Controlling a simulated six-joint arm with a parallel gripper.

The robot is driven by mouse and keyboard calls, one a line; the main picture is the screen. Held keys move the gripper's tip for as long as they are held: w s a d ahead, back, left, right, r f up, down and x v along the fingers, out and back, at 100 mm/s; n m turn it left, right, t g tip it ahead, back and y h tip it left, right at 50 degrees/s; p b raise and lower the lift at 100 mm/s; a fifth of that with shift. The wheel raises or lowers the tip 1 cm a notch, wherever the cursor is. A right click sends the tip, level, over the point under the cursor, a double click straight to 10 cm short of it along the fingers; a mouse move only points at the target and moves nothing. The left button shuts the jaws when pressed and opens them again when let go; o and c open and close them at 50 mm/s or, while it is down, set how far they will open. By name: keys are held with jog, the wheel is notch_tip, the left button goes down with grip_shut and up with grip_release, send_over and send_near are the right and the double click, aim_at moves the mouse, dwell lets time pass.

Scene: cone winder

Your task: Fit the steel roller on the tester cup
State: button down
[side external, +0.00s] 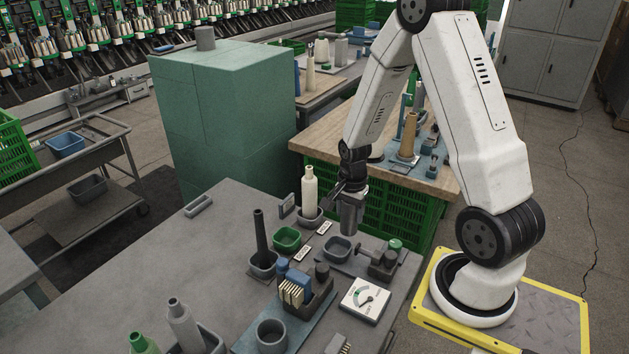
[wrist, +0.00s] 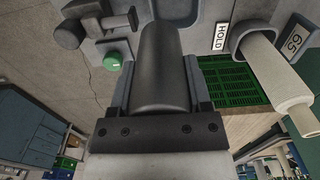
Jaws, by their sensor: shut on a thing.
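The steel roller (wrist: 163,65), a dark grey cylinder, is held lengthwise between the fingers of my gripper (wrist: 160,95) in the wrist view. In the side view the roller (side external: 352,217) hangs upright below my gripper (side external: 352,190), above the bench and apart from it. A small grey square cup (side external: 339,256) stands on the bench below the roller. A round grey cup (side external: 272,343) stands at the front, beside a white dial gauge (side external: 365,300). I cannot tell which of these is the tester cup.
A cream bobbin (side external: 309,187) stands in a cup close left of my gripper.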

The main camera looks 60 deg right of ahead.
jog(key=shift+w+a+f, duration=0.25)
jog(key=shift+w, duration=0.35)
jog(key=shift+w+a+f, duration=0.2)
jog(key=shift+w, duration=0.4)
jog(key=shift+f, duration=0.1)
jog(key=shift+f, duration=1.7)
jog(key=shift+f, duration=2)
dwell(0.9)
grip_release()
dwell(0.4)
jog(key=shift+r, duration=0.1)
